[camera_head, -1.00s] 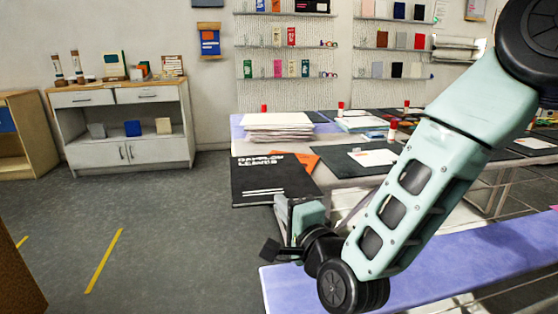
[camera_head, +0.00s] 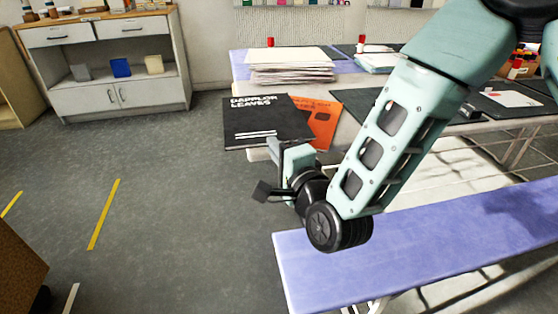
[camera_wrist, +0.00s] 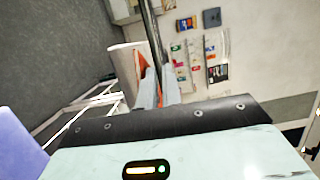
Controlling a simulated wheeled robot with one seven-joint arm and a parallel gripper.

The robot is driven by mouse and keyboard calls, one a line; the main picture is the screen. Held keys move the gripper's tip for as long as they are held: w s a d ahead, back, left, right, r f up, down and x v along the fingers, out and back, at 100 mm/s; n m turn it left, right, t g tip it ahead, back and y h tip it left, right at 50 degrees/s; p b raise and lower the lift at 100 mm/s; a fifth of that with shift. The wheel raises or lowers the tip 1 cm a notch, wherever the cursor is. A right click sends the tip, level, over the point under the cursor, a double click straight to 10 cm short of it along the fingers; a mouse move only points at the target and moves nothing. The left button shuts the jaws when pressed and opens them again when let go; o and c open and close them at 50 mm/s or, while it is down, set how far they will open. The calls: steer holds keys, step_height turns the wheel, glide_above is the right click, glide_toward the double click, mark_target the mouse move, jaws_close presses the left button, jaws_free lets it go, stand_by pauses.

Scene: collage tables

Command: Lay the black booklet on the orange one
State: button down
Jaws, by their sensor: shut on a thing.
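The black booklet (camera_head: 262,124), with white lettering on its cover, is held by its near edge in my gripper (camera_head: 279,152). It reaches out past the left edge of the table. The orange booklet (camera_head: 324,120) lies on the table to its right, and the black one hides its left part. In the wrist view the black booklet (camera_wrist: 153,32) shows nearly edge-on between my fingers (camera_wrist: 158,92). The orange booklet (camera_wrist: 140,66) shows beside it there, with a gap between them. My fingers are shut on the black booklet.
A stack of white paper (camera_head: 290,70) stands on the table behind the booklets. A purple-topped bench (camera_head: 430,240) runs in front, below my forearm. A white cabinet (camera_head: 110,65) stands at the back left.

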step_height(320, 180, down, 4)
steer(key=shift+f+b, duration=0.1)
steer(key=shift+b, duration=0.25)
steer(key=c, duration=1.6)
jaws_free()
steer(key=shift+p+v, duration=2.15)
steer(key=shift+v, duration=3.85)
